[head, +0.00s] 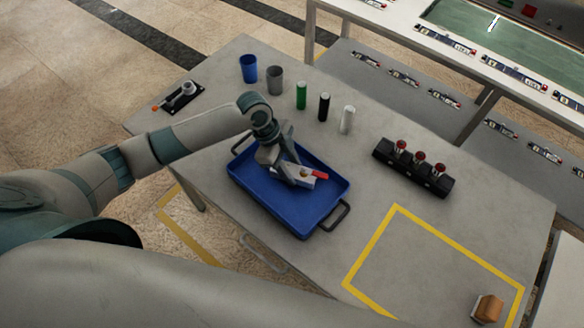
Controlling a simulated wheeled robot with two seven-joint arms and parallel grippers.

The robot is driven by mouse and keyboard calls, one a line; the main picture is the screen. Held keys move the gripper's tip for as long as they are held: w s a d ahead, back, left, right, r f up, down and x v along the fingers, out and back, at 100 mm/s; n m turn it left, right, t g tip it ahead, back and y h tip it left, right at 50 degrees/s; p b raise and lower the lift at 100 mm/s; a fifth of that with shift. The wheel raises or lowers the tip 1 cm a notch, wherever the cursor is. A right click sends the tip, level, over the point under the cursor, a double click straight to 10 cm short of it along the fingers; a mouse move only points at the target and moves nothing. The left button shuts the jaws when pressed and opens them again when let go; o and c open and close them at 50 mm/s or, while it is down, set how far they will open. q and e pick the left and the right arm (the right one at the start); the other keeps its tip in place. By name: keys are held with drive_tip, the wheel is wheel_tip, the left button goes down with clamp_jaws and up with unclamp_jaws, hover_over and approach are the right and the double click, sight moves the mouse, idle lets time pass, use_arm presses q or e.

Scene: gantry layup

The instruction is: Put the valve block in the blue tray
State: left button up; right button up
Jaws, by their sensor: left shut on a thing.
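The blue tray (255,199) lies on the grey table, with a dark handle at each end. My left gripper (291,174) reaches down over the tray and is shut on a small light-grey block with a red part and a brass-coloured spot, which looks like the valve block (308,179). The block is within the tray's outline, near its middle. I cannot tell whether it touches the tray floor. The gripper hides part of the block. My right gripper is not in view.
Blue (249,68) and grey (275,80) cups stand behind the tray, beside green (301,96), black (324,107) and white (347,120) cylinders. A black rack (432,181) with red-topped pieces stands right. A brown block (488,308) sits in the yellow-taped area's corner; most of that area is clear.

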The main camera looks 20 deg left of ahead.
use_arm(q)
drive_tip(key=o, duration=1.3)
drive_tip(key=shift+r, duration=0.15)
drive_tip(key=b+v, duration=0.3)
drive_tip(key=v, duration=0.9)
